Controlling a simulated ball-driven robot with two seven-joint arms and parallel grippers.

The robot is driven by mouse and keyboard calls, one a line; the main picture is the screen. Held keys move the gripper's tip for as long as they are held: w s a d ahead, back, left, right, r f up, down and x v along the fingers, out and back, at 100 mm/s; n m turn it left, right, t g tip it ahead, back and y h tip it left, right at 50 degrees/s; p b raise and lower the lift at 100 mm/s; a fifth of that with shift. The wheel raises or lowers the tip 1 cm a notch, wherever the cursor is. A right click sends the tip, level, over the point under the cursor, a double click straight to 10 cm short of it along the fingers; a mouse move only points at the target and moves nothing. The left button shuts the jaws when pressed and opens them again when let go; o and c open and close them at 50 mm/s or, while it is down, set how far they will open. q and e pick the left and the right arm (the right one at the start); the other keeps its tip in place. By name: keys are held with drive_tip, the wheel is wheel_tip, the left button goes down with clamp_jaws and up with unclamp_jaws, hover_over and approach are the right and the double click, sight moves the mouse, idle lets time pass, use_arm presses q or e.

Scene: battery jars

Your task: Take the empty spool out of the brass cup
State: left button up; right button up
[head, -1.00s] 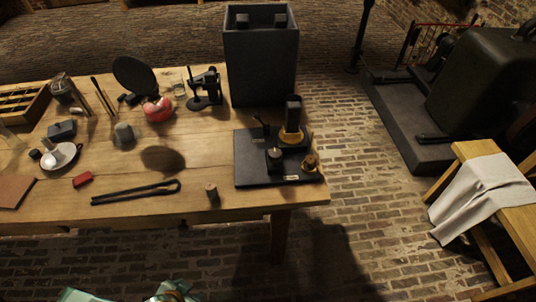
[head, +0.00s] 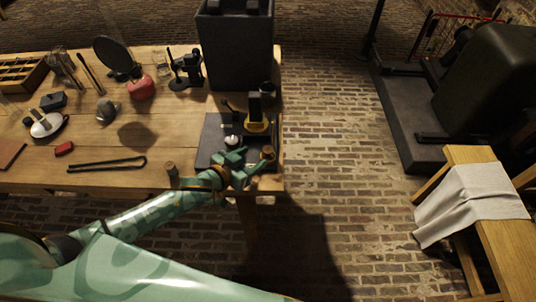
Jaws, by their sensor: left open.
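A small brass-coloured cup (head: 268,153) stands at the right front corner of a dark board (head: 208,144) on the wooden table. It is small in the picture, and I cannot make out a spool inside it. My left gripper (head: 252,162) is open over the front of the board, with its fingers pointing right, close to the cup's left side. I cannot tell whether a finger touches the cup. My right gripper is out of view.
A black upright block on a yellow base (head: 257,127) and a small dark pot with a pale top (head: 231,140) stand on the board. A short wooden cylinder (head: 171,169) stands near the front edge. A tall grey box (head: 236,50) stands behind.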

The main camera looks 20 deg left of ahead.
sight(265, 152)
use_arm(q)
drive_tip(key=shift+w+d+f, duration=0.25)
drive_tip(key=shift+w+d, duration=0.1)
drive_tip(key=shift+w, duration=0.25)
drive_tip(key=b+x, duration=0.1)
drive_tip(key=x, duration=0.3)
drive_tip(key=shift+s+d+f+b, duration=0.1)
drive_tip(key=shift+s+f+b, duration=0.1)
drive_tip(key=shift+b, duration=0.2)
drive_tip(key=shift+w+d+f, duration=0.1)
drive_tip(key=shift+w+d, duration=0.1)
drive_tip(key=shift+w, duration=0.25)
drive_tip(key=shift+s, duration=0.1)
drive_tip(key=shift+c, duration=0.7)
drive_tip(key=c, duration=0.9)
